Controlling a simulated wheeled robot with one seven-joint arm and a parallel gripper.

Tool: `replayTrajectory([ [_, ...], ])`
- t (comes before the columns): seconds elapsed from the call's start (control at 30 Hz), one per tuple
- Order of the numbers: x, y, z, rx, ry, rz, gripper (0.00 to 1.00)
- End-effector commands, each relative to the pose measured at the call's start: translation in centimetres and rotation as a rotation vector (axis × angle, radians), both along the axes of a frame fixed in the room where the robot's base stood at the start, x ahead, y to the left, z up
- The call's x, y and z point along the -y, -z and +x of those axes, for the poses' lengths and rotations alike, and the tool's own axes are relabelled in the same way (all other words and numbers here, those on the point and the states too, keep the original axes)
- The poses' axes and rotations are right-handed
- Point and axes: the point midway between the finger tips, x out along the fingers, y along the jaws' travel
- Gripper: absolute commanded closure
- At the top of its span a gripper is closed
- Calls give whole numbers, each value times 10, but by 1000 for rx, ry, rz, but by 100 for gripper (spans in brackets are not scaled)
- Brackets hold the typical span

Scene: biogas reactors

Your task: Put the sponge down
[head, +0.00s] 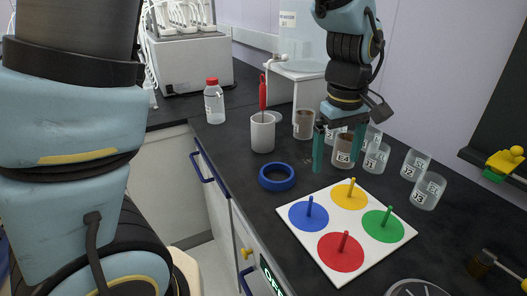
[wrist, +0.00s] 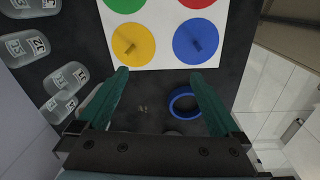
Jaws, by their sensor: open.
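My gripper (head: 336,163) is open and empty above the dark bench, just behind the white board.
A white board (head: 318,256) with four coloured discs and pegs lies in front. A blue ring (head: 276,177), a white cup (head: 262,134) and a red-capped bottle (head: 214,103) stand left. Several labelled jars (head: 428,190) stand behind. A round dial (head: 418,289) lies at the front.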

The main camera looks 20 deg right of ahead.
Motion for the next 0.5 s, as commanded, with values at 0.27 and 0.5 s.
replayTrajectory([
  [0.27,-154,10,97,48,54,2,0],
  [0.5,-279,20,111,91,116,28,0],
])
